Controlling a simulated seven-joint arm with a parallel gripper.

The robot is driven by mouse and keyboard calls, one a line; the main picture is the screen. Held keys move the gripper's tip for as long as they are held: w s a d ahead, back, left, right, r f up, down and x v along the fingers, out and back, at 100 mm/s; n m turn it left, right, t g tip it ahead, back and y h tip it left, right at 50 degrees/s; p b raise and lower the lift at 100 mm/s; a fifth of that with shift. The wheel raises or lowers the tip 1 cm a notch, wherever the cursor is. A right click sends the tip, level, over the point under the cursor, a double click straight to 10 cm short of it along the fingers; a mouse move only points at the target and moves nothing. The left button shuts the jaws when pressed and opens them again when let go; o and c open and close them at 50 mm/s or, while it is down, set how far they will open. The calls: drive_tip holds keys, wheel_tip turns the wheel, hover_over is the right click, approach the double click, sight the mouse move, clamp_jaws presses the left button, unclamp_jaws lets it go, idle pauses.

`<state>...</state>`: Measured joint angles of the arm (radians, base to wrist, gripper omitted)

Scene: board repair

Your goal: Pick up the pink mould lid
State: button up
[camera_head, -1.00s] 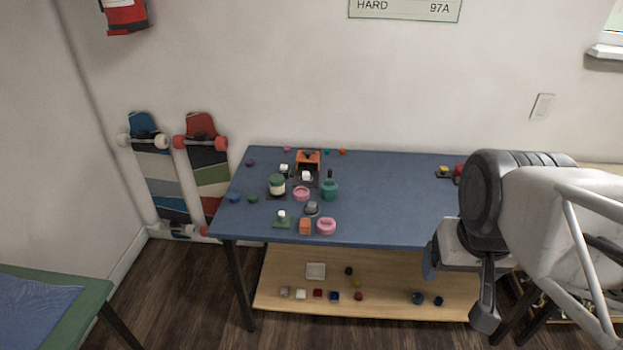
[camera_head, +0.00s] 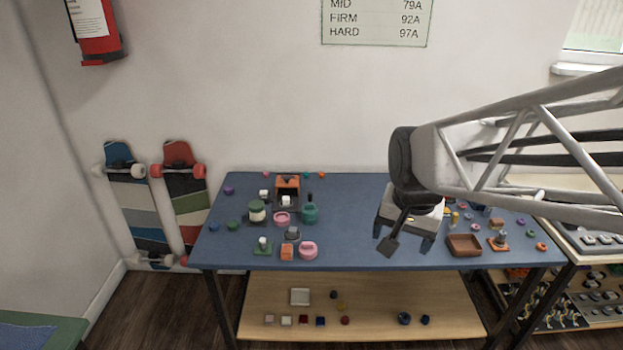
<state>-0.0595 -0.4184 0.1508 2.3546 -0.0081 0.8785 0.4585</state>
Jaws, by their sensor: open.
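Two pink round pieces lie on the blue table.
An orange press-like device (camera_head: 287,188) stands behind. A brown tray (camera_head: 464,245) is at right. Bare blue tabletop (camera_head: 350,225) lies between my gripper and the cluster.

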drive_tip(key=w+a+f+m, duration=0.2)
drive_tip(key=w, duration=0.3)
drive_tip(key=w+a+f+m, duration=0.1)
drive_tip(key=w+a+f, duration=0.1)
drive_tip(key=w, duration=0.3)
drive_tip(key=m+g, duration=0.2)
drive_tip(key=m, duration=0.8)
hover_over(308, 243)
drive_tip(key=f, duration=2.3)
drive_tip(key=shift+s, duration=0.25)
drive_tip(key=shift+w+a+f, duration=0.15)
drive_tip(key=shift+w+f, duration=0.05)
drive_tip(key=shift+f, duration=0.15)
drive_tip(key=shift+f, duration=1.3)
drive_tip(key=shift+f, duration=2.6)
